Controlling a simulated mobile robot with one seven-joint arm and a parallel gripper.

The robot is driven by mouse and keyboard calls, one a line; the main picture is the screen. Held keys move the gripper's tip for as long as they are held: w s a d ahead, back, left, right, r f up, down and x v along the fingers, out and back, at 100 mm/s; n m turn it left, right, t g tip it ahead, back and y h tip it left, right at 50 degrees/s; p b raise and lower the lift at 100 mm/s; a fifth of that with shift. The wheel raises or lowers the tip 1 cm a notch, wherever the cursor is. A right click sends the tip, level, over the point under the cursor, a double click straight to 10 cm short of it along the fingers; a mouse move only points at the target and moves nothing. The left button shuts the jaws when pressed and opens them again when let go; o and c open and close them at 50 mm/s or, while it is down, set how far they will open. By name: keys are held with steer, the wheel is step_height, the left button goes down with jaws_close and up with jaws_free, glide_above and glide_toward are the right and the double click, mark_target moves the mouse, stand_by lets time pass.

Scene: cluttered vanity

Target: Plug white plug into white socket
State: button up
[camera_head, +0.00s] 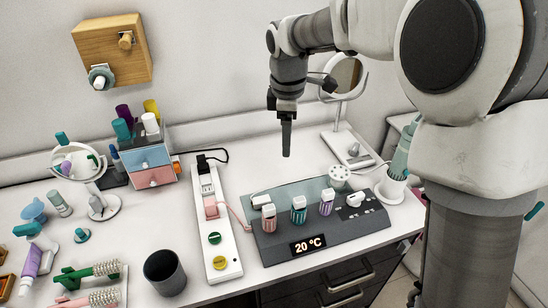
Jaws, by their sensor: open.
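A white power strip (229,245) lies in the middle of the vanity, with a black plug (203,164) at its far end and a pink plug (211,208) in its middle. A white socket face (207,185) seems to show between them; green (214,238) and yellow (220,262) sockets are nearer. A small white piece (355,199) on the grey panel may be the white plug; I cannot tell for sure. My gripper (286,152) points down above the back of the vanity, right of the strip, open and apart from everything; its fingers show nearly edge-on.
The grey panel (340,232) with a 20 °C display and striped rollers stands right of the strip. A dark cup (165,272) stands at front left. Drawers, bottles and a round mirror crowd the left; another mirror (345,80) stands behind right. Cables run near the strip.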

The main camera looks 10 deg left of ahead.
steer(key=w+a+f+n+g+b, duration=0.1)
steer(key=w+a+f+n, duration=0.35)
steer(key=a+f, duration=0.4)
glide_above(261, 199)
steer(key=f, duration=1.3)
steer(key=shift+d+f, duration=0.15)
steer(key=shift+d, duration=0.1)
steer(key=shift+a+f, duration=0.2)
steer(key=shift+f, duration=2.45)
jaws_close()
